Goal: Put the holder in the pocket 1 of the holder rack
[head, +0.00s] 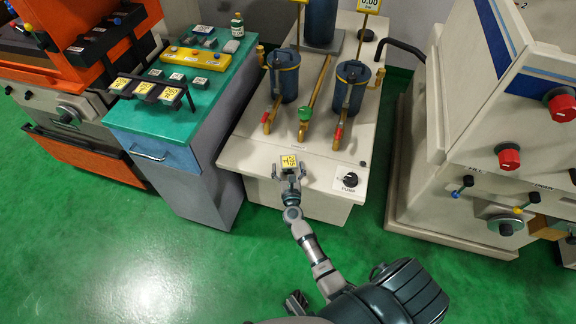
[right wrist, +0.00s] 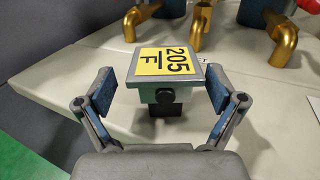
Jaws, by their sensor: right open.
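The holder (head: 289,162) is a small block with a grey-rimmed top and a yellow tag. In the right wrist view the holder (right wrist: 165,64) reads 205 F, with a dark knob on its near side and a dark foot below. It stands on the pale machine top. My right gripper (head: 290,172) is open, its fingers on either side of the holder with visible gaps. The black holder rack (head: 185,88) is on the teal cabinet at the left, with several yellow-tagged holders in it. Its pocket numbers are unreadable. A dark part at the bottom edge may be my left gripper (head: 297,303).
Blue canisters (head: 353,84) and brass pipes (head: 318,92) stand behind the holder. A pump knob (head: 350,180) is to its right. Green floor lies open in front.

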